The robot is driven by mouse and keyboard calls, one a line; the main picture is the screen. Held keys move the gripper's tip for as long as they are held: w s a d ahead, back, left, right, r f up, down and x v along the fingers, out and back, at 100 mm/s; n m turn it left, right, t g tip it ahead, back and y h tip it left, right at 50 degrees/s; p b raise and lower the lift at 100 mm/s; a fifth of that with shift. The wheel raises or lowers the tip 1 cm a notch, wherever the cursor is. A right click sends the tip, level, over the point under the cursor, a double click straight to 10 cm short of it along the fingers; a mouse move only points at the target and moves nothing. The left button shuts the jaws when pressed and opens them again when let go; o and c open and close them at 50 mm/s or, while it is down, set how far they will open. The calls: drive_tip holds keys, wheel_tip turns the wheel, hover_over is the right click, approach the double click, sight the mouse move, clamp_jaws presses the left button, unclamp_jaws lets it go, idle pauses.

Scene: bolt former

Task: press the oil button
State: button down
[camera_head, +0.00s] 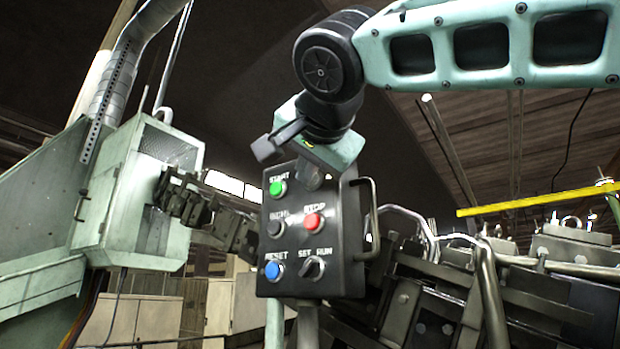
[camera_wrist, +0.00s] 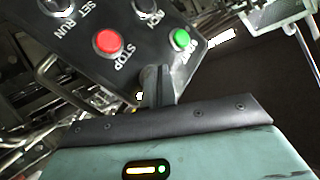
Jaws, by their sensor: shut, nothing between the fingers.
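A black control box (camera_head: 345,265) stands on a post in the middle of the head view. It carries a green START button (camera_head: 278,188), a red STOP button (camera_head: 313,222), a dark button (camera_head: 275,228) with a label I read as INCH, a blue RESET button (camera_head: 273,271) and a SET RUN switch (camera_head: 312,268). I can read no oil label. My gripper (camera_head: 312,181) is shut and empty at the box's upper edge, between START and the right side. In the wrist view its fingers (camera_wrist: 157,82) overlap the box edge near START (camera_wrist: 180,39) and STOP (camera_wrist: 108,41). Contact cannot be told.
A handle (camera_head: 370,218) sticks out from the box's right side. Dark machinery (camera_head: 440,290) with pipes fills the lower right. A pale green cabinet (camera_head: 125,200) stands at left, with a dark linkage (camera_head: 215,212) between it and the box. A yellow bar (camera_head: 540,200) crosses at right.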

drive_tip(key=shift+s+a+b, duration=0.35)
drive_tip(key=shift+s+a, duration=0.1)
drive_tip(key=shift+s, duration=0.25)
drive_tip(key=shift+s+a+b, duration=0.15)
drive_tip(key=shift+s+a, duration=0.25)
drive_tip(key=shift+s, duration=0.35)
drive_tip(key=shift+s+a+b, duration=0.2)
drive_tip(key=shift+s+a, duration=0.25)
drive_tip(key=shift+s, duration=0.25)
drive_tip(key=shift+s+a+b, duration=0.15)
drive_tip(key=shift+s+a, duration=0.25)
drive_tip(key=shift+s, duration=0.35)
